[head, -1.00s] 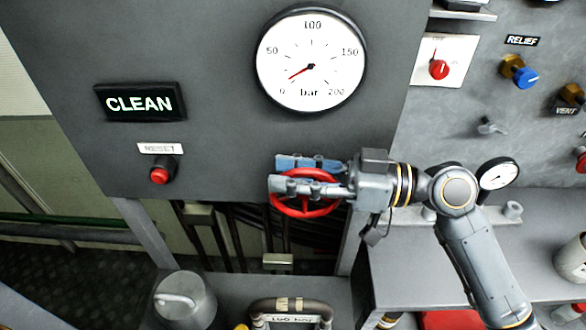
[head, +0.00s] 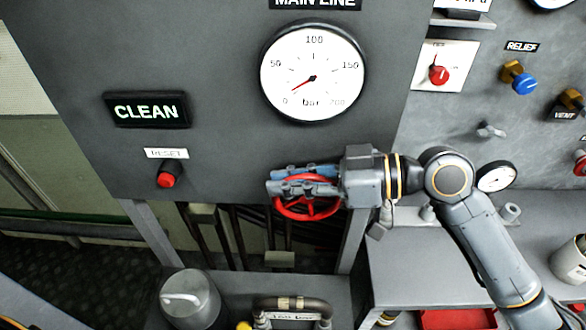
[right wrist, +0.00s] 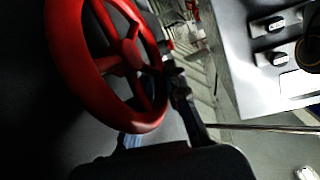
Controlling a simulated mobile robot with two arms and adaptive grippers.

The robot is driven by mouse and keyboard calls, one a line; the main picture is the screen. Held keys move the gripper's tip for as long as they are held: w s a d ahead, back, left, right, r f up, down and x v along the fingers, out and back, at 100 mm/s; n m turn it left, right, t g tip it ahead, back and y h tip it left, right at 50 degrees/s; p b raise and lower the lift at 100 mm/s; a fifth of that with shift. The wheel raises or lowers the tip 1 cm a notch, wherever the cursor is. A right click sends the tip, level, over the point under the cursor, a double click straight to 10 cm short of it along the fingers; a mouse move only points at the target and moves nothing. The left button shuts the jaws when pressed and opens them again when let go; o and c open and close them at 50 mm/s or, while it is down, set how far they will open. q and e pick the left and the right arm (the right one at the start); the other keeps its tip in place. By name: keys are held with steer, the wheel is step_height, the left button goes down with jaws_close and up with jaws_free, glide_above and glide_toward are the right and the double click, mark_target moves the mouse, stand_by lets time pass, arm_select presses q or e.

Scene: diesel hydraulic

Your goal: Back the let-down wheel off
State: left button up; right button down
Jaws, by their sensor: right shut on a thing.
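The red let-down wheel (head: 322,209) is under the lower edge of the grey panel in the head view, below the big gauge. It also fills the left of the right wrist view (right wrist: 72,55), with its spokes and hub showing. My right gripper (head: 285,182) reaches in from the right and is shut on the wheel, its blue-grey fingers across the rim and hiding the wheel's upper part. The main line gauge (head: 312,70) has its red needle near the low end, a little above 0 bar. My left gripper is not in view.
A lit CLEAN sign (head: 147,110) and a red RESET button (head: 170,174) are left of the gauge. Relief (head: 520,78) and vent knobs are at the upper right. A small gauge (head: 496,177) is beside my right arm.

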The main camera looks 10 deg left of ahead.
steer(key=h+p, duration=0.1)
steer(key=a+h+p, duration=0.1)
steer(key=p, duration=0.1)
steer(key=shift+f+t+h, duration=0.15)
steer(key=shift+t+h, duration=0.15)
steer(key=shift+h, duration=0.1)
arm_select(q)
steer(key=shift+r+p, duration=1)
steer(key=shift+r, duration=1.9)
arm_select(e)
steer(key=shift+s+a+f+h, duration=0.1)
steer(key=shift+f+h, duration=0.4)
steer(key=shift+h, duration=0.2)
steer(key=c, duration=1.4)
jaws_free()
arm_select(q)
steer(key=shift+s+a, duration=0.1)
arm_select(e)
steer(key=shift+o, duration=0.2)
steer(key=v, duration=1.2)
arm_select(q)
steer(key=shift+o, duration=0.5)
arm_select(e)
steer(key=shift+s, duration=0.1)
